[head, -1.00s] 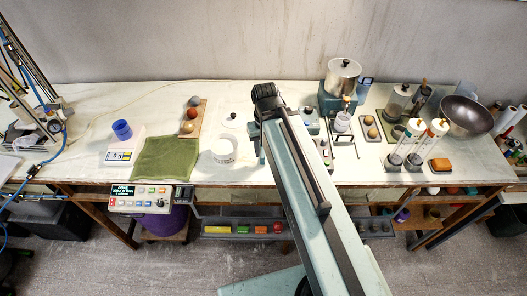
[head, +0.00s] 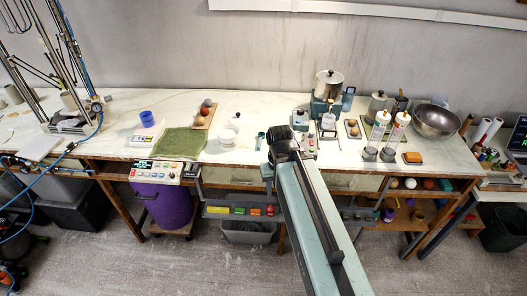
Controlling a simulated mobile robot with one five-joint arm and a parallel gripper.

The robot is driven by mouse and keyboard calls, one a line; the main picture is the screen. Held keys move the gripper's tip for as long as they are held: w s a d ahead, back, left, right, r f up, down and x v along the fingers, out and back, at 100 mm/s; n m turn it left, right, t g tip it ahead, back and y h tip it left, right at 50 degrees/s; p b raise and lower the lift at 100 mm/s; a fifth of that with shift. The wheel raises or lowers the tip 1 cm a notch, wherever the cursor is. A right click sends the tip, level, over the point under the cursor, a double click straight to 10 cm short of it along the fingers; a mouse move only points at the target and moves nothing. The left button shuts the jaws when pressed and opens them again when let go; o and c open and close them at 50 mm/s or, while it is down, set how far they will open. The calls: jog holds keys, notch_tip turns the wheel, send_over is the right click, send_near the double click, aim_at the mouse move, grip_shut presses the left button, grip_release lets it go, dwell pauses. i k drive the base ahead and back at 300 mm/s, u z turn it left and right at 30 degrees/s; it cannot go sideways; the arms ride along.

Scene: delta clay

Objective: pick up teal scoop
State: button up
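A small teal scoop (head: 259,139) lies on the white bench top in the head view, between a white tub and my arm. My arm reaches up from the lower right, and its dark end, my gripper (head: 283,148), is over the bench's front part, just right of the scoop and apart from it. The fingers are hidden behind the wrist, so I cannot tell whether they are open.
A white tub (head: 227,138) stands left of the scoop, with a green cloth (head: 179,142) further left. A steel pot (head: 328,84), two white-bodied dispensers and a metal bowl (head: 437,120) stand to the right. An open drawer (head: 240,211) juts out below the bench.

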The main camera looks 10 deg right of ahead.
aim_at(260, 141)
jog(key=u, duration=2.2)
jog(key=i, duration=2.25)
jog(key=z, duration=2.7)
jog(key=i, duration=0.55)
jog(key=u, duration=0.1)
